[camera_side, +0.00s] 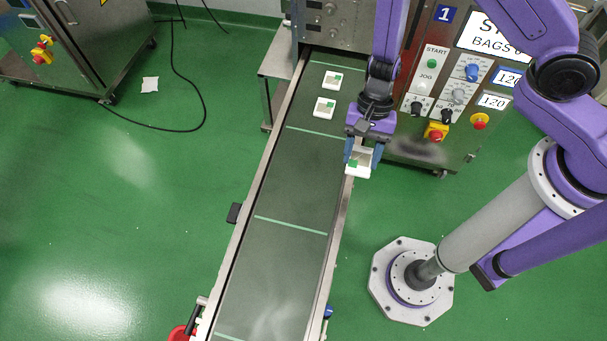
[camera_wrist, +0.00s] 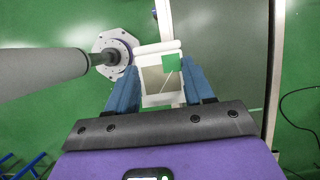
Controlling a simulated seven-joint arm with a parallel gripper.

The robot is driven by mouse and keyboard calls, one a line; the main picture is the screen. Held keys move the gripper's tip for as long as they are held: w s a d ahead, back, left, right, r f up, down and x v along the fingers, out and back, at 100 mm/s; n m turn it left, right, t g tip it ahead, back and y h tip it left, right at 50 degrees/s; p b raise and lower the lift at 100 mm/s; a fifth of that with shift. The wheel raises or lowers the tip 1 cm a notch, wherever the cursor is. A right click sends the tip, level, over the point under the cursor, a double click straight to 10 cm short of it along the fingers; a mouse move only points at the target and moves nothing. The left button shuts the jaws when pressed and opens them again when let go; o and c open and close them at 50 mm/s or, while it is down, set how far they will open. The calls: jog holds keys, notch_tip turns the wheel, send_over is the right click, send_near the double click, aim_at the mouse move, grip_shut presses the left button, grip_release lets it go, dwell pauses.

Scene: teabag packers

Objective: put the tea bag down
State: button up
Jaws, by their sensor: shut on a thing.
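My gripper (camera_side: 362,154) is shut on a tea bag (camera_side: 358,171), a white packet with a green tag and a greyish middle. In the wrist view the tea bag (camera_wrist: 161,99) sits between the two blue fingers of my gripper (camera_wrist: 162,88). In the side view it shows at the right rail of the conveyor belt (camera_side: 285,195); its height above the rail is hard to tell. In the wrist view the belt (camera_wrist: 235,50) lies to the right of the bag, and green floor shows beneath it.
Two similar tea bags (camera_side: 332,80) (camera_side: 324,107) lie on the belt's far end, by the machine. Light green lines cross the belt, and its near part is clear. A control panel (camera_side: 445,95) stands right of my gripper. White litter (camera_side: 150,85) lies on the floor.

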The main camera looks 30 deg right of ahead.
jog(key=w+a+f, duration=0.3)
jog(key=w+a, duration=0.1)
jog(key=w, duration=0.2)
send_over(305, 175)
jog(key=d, duration=0.1)
jog(key=f, duration=0.6)
jog(key=shift+w+d, duration=0.15)
jog(key=shift+w, duration=0.2)
jog(key=shift+w+f, duration=0.1)
jog(key=shift+f, duration=1.6)
jog(key=shift+f, duration=0.1)
jog(key=o, duration=1)
